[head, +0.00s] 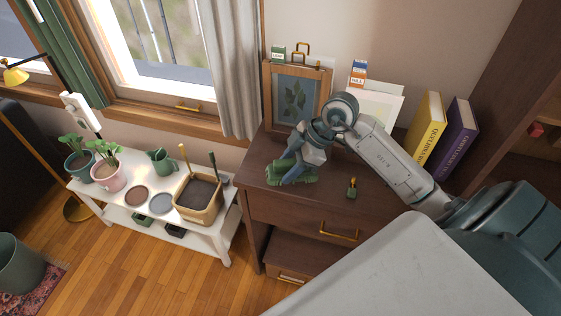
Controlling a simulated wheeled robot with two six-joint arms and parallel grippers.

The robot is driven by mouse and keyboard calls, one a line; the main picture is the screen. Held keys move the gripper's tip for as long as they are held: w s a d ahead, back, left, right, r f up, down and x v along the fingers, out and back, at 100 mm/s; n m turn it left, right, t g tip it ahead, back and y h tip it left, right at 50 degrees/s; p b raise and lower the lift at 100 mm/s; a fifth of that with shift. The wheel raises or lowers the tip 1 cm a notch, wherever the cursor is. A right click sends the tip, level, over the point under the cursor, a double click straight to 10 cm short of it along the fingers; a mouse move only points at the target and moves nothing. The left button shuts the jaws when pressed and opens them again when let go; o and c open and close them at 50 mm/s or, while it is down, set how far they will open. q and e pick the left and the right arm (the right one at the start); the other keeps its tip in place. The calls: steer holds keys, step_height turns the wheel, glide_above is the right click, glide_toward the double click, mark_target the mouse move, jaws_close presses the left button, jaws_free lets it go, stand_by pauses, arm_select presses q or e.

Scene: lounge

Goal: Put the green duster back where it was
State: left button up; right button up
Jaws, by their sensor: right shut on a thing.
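The green duster (302,174) is on or just above the left part of the dark wooden dresser top (330,198). My right gripper (297,163) is shut on it from above, with the arm reaching in from the right. The gripper hides part of the duster, and I cannot tell whether the duster touches the wood. My left gripper is not in view.
A framed leaf picture (296,97) stands close behind my gripper. A yellow book (427,128) and a purple book (456,138) stand at the right. A small green and gold item (351,188) is near the front edge. A white plant bench (207,231) is at the left.

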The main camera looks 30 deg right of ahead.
mark_target(281, 163)
steer(key=w, duration=0.4)
steer(key=shift+w+d+f, duration=0.1)
steer(key=shift+w+f, duration=0.15)
steer(key=shift+f, duration=0.05)
step_height(281, 163, down, 3)
steer(key=shift+f+p, duration=0.15)
steer(key=shift+p, duration=0.4)
steer(key=o, duration=0.9)
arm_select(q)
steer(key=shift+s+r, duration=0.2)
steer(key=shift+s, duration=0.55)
arm_select(e)
steer(key=shift+s+d, duration=0.1)
arm_select(q)
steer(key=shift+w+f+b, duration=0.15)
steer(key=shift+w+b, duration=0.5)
steer(key=shift+b, duration=0.1)
arm_select(e)
steer(key=v, duration=1.2)
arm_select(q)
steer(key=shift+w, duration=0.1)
